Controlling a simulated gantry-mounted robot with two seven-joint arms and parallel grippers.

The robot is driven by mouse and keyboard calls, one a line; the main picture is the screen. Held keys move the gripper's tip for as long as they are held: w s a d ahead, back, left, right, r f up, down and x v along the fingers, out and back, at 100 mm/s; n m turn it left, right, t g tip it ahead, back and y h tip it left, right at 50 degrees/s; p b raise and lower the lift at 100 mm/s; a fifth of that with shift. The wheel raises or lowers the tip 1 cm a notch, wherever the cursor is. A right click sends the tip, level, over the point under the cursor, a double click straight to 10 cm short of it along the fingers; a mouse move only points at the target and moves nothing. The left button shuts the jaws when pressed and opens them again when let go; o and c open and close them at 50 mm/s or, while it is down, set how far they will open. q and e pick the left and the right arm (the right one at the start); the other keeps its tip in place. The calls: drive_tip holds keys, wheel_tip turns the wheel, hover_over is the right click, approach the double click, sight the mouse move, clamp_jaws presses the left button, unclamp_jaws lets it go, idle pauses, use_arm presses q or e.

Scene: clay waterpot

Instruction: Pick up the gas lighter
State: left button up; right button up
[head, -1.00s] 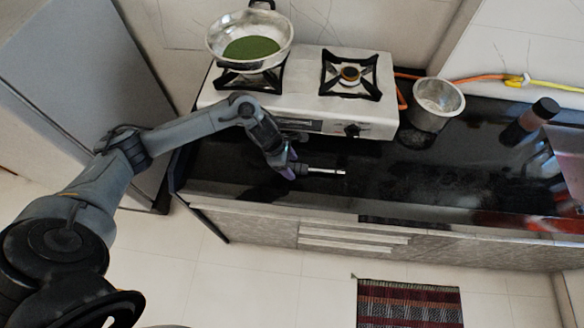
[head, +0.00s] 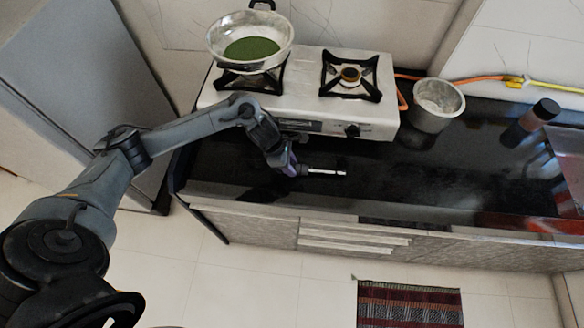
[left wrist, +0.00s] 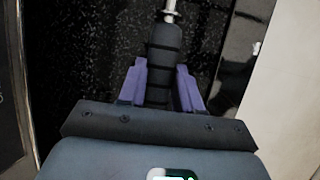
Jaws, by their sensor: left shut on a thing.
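The gas lighter (head: 326,172) has a thin silver tube that points right, over the black counter in front of the stove in the head view. In the left wrist view its dark, ribbed handle (left wrist: 163,50) stands between my purple fingers, with a bit of silver tube at the top edge. My left gripper (head: 292,169) is shut on the handle; it also shows in the left wrist view (left wrist: 160,88). I cannot tell whether the lighter touches the counter. My right gripper is not in view.
A white two-burner stove (head: 305,115) stands behind the lighter, with a pan (head: 222,50) on its left burner. The black counter (head: 400,180) right of the lighter is clear.

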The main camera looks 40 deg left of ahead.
sight(297, 167)
use_arm(q)
drive_tip(key=shift+r+p, duration=0.25)
drive_tip(key=shift+p, duration=0.25)
drive_tip(key=shift+r, duration=0.35)
wheel_tip(297, 167, up, 3)
drive_tip(key=shift+r, duration=0.1)
drive_tip(key=s+d+r+p, duration=0.1)
drive_tip(key=s+d+r, duration=0.3)
drive_tip(key=d+r, duration=0.3)
drive_tip(key=d, duration=0.4)
drive_tip(key=shift+s, duration=0.15)
